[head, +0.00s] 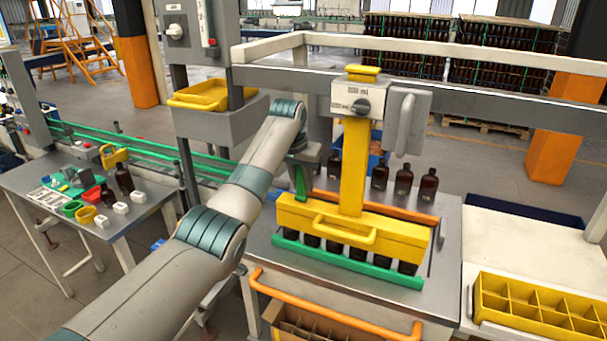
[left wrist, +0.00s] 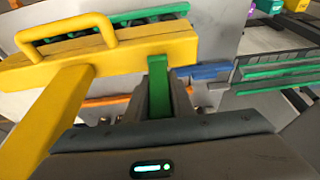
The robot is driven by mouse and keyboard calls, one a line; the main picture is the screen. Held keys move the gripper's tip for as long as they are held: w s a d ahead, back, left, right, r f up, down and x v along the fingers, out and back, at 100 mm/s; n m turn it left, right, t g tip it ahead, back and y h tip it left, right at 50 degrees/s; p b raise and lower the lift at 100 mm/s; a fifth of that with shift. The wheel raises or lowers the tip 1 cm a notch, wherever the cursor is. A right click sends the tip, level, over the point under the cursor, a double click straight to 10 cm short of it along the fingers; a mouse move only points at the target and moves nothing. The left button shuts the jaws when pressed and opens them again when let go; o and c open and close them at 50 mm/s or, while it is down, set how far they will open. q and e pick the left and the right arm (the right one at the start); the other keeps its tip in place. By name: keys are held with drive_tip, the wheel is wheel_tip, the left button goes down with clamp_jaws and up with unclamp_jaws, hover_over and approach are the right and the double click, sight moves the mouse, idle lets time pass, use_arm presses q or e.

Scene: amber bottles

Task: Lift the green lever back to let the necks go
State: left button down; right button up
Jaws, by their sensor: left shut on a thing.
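The green lever (head: 300,184) stands upright at the left end of the yellow gripping head (head: 370,235). My left gripper (head: 305,165) is shut on the green lever, which also shows between the dark fingers in the left wrist view (left wrist: 158,88). The yellow head, with a loop handle at its front, hangs from a yellow column (head: 354,165). Several amber bottles (head: 358,254) stand in a row under the head, their necks hidden by it. A green rail (head: 345,265) runs in front of them. My right gripper is not in view.
A yellow divided crate (head: 540,308) is at the right. An open cardboard box (head: 300,325) lies below the table's front edge. A side table (head: 150,190) holds small parts.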

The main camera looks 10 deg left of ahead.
use_arm(q)
drive_tip(key=c, duration=1.5)
unclamp_jaws()
drive_tip(key=shift+d, duration=0.1)
drive_tip(key=shift+s+r+b, duration=0.15)
drive_tip(key=shift+r+b, duration=0.3)
drive_tip(key=shift+r, duration=0.15)
drive_tip(key=shift+b+v, duration=2.8)
drive_tip(key=shift+v, duration=5.2)
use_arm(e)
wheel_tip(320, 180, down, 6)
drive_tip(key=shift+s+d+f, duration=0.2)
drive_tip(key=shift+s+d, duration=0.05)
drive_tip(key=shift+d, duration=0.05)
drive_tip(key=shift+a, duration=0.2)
